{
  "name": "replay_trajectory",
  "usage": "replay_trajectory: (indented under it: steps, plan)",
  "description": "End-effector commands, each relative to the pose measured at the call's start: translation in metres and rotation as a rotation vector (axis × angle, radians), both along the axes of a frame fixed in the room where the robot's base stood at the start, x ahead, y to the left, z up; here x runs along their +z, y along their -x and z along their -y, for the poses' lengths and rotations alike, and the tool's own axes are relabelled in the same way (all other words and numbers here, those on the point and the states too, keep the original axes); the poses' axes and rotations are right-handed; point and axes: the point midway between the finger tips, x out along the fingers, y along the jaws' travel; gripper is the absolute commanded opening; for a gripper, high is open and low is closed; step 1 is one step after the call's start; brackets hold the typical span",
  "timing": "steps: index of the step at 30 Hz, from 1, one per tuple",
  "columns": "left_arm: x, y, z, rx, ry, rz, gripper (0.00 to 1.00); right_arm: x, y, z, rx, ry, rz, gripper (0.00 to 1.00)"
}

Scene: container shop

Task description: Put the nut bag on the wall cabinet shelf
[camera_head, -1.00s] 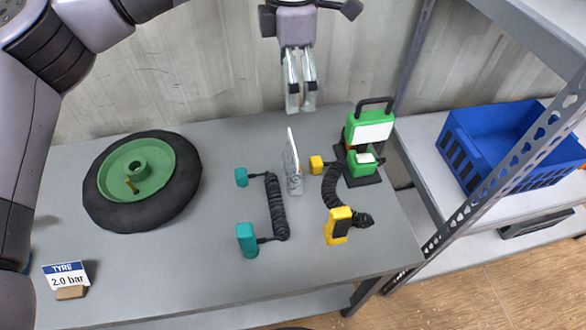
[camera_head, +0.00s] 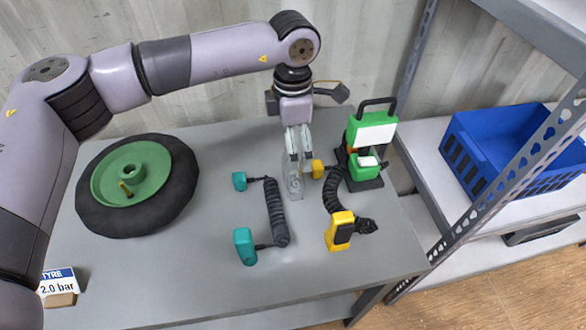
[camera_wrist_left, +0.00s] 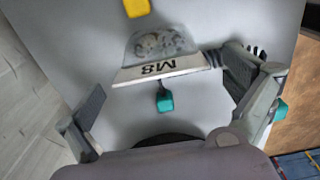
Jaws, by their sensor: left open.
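The nut bag (camera_head: 294,188) stands on the grey workbench as a small clear bag, seen edge-on in the head view and partly hidden by my fingers. In the left wrist view its clear body (camera_wrist_left: 158,42) holds small grey parts, and its white header card (camera_wrist_left: 157,70) reads M8. My left gripper (camera_head: 297,150) points down over the bag. Its open fingers (camera_wrist_left: 165,88) lie to either side of the card in the left wrist view; contact cannot be told. My right gripper is not in view. I cannot make out a wall cabinet.
Teal-ended (camera_head: 276,215) and yellow-ended (camera_head: 340,228) coiled cables flank the bag. A green-and-white device (camera_head: 370,130) stands behind right. A tyre with a green rim (camera_head: 180,185) lies left. A metal rack (camera_head: 470,208) with a blue crate (camera_head: 478,165) stands right.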

Motion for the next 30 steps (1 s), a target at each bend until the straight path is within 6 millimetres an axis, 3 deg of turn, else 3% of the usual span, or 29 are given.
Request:
replay_trajectory:
  steps: [8,16,25,30]
  plan:
    - [-0.021,0.0,0.0,0.001,-0.001,-0.002,1.0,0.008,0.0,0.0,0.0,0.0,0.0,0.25]
    - [-0.058,-0.001,0.001,0.0,-0.001,-0.001,1.0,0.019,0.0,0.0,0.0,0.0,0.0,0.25]
    - [-0.064,-0.002,0.001,0.0,0.001,0.001,0.99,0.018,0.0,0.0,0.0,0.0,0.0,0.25]
    - [-0.064,-0.002,0.001,0.0,0.001,0.0,0.88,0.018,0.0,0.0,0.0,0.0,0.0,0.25]
